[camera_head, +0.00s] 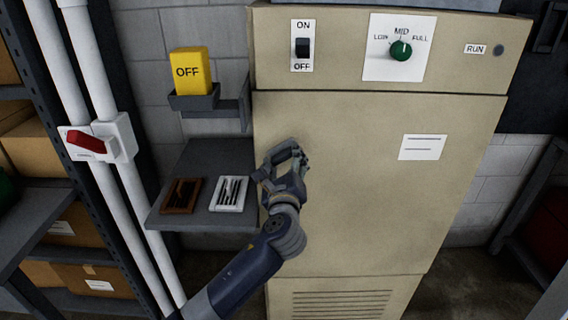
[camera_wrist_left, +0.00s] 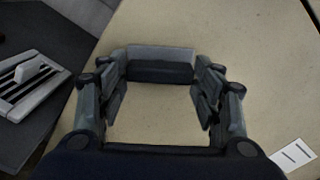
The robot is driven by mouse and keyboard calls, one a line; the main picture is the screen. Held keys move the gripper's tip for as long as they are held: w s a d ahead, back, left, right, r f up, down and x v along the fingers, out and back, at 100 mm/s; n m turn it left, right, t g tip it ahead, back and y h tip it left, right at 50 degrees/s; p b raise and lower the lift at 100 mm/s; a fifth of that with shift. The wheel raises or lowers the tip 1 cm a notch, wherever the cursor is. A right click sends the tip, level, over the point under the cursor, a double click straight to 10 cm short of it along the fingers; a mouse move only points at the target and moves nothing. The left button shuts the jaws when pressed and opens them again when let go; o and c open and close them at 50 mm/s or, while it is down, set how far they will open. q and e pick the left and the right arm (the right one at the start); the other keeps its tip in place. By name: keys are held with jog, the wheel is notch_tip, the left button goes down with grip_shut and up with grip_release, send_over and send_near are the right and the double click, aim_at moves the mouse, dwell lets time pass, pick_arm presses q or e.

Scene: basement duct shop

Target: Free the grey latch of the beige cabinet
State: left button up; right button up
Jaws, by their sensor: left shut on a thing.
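The beige cabinet (camera_head: 400,200) stands upright in the middle of the head view, its front panel closed. It also fills much of the left wrist view (camera_wrist_left: 240,40). The grey latch (camera_wrist_left: 160,54) shows in the left wrist view as a grey block on the beige panel. My left gripper (camera_head: 284,156) is at the left part of the panel. In the left wrist view its fingers sit at either side of the latch, shut on it. In the head view the gripper hides most or all of the latch. My right gripper is not in view.
A yellow OFF block (camera_head: 190,70) sits on a bracket above. White pipes carry a red-handled switch (camera_head: 86,142).

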pick_arm(q)
jog(key=n+b, duration=0.1)
jog(key=n, duration=0.4)
jog(key=shift+n, duration=0.3)
jog(key=n+b, duration=0.2)
jog(key=n, duration=0.3)
jog(key=shift+n, duration=0.4)
jog(key=o, duration=1.1)
jog(key=shift+c, duration=0.2)
